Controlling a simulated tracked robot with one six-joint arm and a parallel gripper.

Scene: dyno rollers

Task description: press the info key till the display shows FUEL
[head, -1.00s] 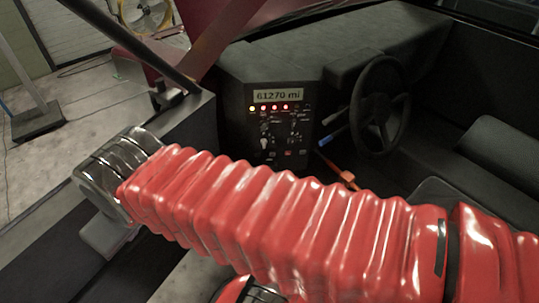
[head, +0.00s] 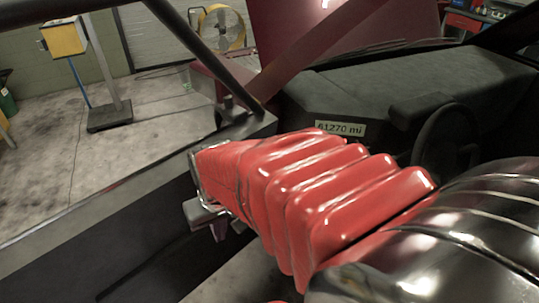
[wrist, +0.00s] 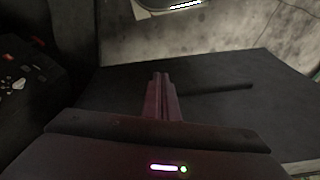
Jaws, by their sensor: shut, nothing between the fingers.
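The display (head: 340,128) on the dashboard reads "61270 mi" in the head view. My red-sleeved arm hides the panel below it, keys included. In the wrist view part of a dark panel with small light-marked keys (wrist: 22,80) shows at the left edge. Which of them is the info key I cannot tell. My gripper (wrist: 161,76) is shut and empty in the wrist view, pointing to the right of that panel and apart from it.
The steering wheel (head: 447,142) stands right of the display. The dark dashboard (head: 420,85) lies behind.

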